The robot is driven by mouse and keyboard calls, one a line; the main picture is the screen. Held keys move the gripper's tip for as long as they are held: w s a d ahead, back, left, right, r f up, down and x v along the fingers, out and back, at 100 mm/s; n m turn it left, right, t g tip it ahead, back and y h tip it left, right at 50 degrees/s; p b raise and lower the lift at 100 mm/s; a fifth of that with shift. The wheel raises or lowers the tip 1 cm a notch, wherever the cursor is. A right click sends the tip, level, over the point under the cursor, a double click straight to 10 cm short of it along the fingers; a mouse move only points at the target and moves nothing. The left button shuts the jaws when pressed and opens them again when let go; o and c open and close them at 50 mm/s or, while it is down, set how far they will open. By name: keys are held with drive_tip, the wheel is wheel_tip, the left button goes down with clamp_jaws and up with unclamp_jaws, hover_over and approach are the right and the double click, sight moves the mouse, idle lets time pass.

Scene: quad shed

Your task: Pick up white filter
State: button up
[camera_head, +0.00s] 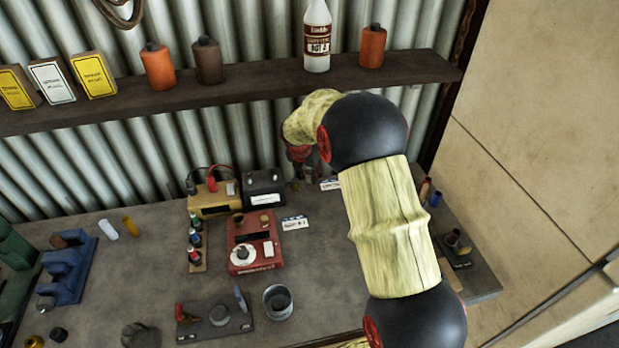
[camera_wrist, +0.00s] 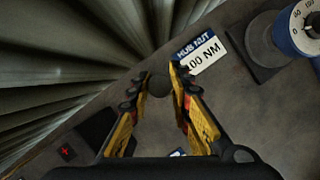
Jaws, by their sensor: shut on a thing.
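A small white cylinder (camera_head: 108,229), which looks like the white filter, lies on the bench at the left, beside an orange cylinder (camera_head: 130,226). My gripper (camera_head: 303,172) is far to the right of it, by the back wall near the black battery, partly hidden behind my arm. In the wrist view my gripper (camera_wrist: 163,80) has its yellow fingers around a small dark round thing (camera_wrist: 158,86) at the tips. What this thing is I cannot tell; it does not look white. The white cylinder does not show in the wrist view.
A black battery (camera_head: 263,188), a red tester (camera_head: 254,243) and a blue rack (camera_head: 68,270) stand on the bench. A "HUB NUT 100 NM" card (camera_wrist: 200,54) lies near my fingertips. A shelf (camera_head: 250,83) with bottles and boxes hangs above. Corrugated wall is close behind.

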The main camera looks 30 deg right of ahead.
drive_tip(key=s+a+r+p, duration=0.3)
drive_tip(key=s+a+r, duration=0.5)
drive_tip(key=s, duration=0.3)
drive_tip(key=shift+s+r, duration=0.2)
drive_tip(key=shift+r, duration=0.65)
